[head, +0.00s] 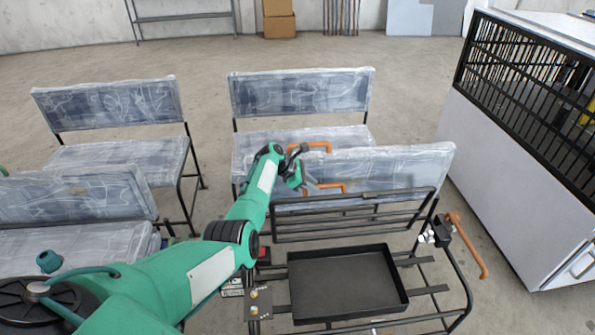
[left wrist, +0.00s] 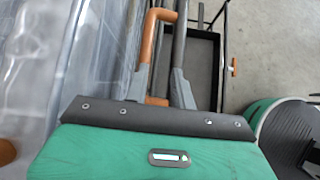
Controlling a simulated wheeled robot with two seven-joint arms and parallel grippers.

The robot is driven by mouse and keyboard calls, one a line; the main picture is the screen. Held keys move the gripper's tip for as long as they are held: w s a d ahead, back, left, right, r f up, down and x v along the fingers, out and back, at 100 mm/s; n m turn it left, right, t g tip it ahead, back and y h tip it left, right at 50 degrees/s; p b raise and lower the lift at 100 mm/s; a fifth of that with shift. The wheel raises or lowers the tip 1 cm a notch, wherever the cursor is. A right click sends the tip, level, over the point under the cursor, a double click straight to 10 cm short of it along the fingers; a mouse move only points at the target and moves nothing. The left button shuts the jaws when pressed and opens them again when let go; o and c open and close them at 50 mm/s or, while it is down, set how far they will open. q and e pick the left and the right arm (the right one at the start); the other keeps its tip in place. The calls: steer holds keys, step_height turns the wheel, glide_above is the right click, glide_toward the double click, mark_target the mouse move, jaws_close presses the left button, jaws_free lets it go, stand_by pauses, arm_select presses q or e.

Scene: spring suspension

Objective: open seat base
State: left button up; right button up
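The front right seat has a black metal frame with a shallow black tray (head: 345,285) in its lower part. A black barred panel (head: 350,215) stands raised behind the tray. A plastic-wrapped grey cushion (head: 385,165) is behind it. I cannot tell which of these is the seat base. My left gripper (head: 303,178) is at the left end of the barred panel, by an orange handle (head: 328,187). In the left wrist view its two grey fingers (left wrist: 161,85) are apart, with part of the orange handle (left wrist: 157,101) between them. I cannot tell whether they touch it. My right gripper is out of view.
A second orange handle (head: 467,247) is on the right side of the frame. Other wrapped seats (head: 110,105) stand left and behind (head: 300,95). A white cabinet with a black grille (head: 530,95) is at right. Concrete floor is clear between seats and cabinet.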

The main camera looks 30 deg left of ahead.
arm_select(q)
steer(key=v, duration=0.7)
steer(key=shift+p, duration=0.3)
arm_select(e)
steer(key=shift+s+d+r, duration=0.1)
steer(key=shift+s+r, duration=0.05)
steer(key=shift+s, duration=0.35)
arm_select(q)
steer(key=shift+a, duration=0.1)
